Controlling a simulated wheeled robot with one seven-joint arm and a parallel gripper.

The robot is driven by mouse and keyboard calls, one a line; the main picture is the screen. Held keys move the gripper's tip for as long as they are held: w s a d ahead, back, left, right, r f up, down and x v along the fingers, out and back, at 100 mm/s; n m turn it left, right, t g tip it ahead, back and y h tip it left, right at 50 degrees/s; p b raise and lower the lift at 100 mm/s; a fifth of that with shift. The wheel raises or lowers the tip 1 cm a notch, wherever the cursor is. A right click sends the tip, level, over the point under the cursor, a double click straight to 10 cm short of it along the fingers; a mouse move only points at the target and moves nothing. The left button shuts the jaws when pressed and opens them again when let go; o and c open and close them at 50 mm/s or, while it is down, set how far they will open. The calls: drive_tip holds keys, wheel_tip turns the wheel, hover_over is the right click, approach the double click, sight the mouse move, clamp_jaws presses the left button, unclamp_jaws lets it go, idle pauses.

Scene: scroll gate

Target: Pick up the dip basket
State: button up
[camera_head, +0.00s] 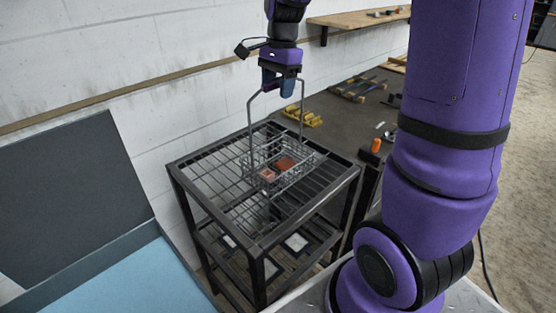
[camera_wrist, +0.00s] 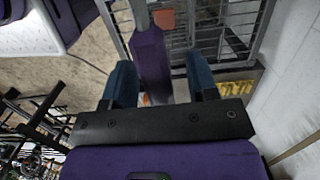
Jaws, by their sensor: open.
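The dip basket (camera_head: 262,160) is a grey wire basket with a tall bent handle. It stands upright on the slatted top of a black metal rack (camera_head: 258,245). Two reddish pieces lie in it. My gripper (camera_head: 279,86) is at the top of the handle, above the basket. In the wrist view my gripper (camera_wrist: 160,66) shows two blue fingers, open, on either side of a purple bar that appears to be the handle's grip (camera_wrist: 151,58). A gap shows between the bar and the right finger; contact with the left finger is unclear.
A blue-lined bin (camera_head: 130,280) with a dark panel (camera_head: 75,190) is at the left. A dark bench (camera_head: 345,110) behind the rack carries yellow parts (camera_head: 303,117) and an orange item (camera_head: 376,145). A white block wall (camera_head: 170,90) runs close behind.

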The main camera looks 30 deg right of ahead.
drive_tip(key=shift+f, duration=0.65)
clamp_jaws()
drive_tip(key=shift+r, duration=0.1)
drive_tip(key=shift+r, duration=0.15)
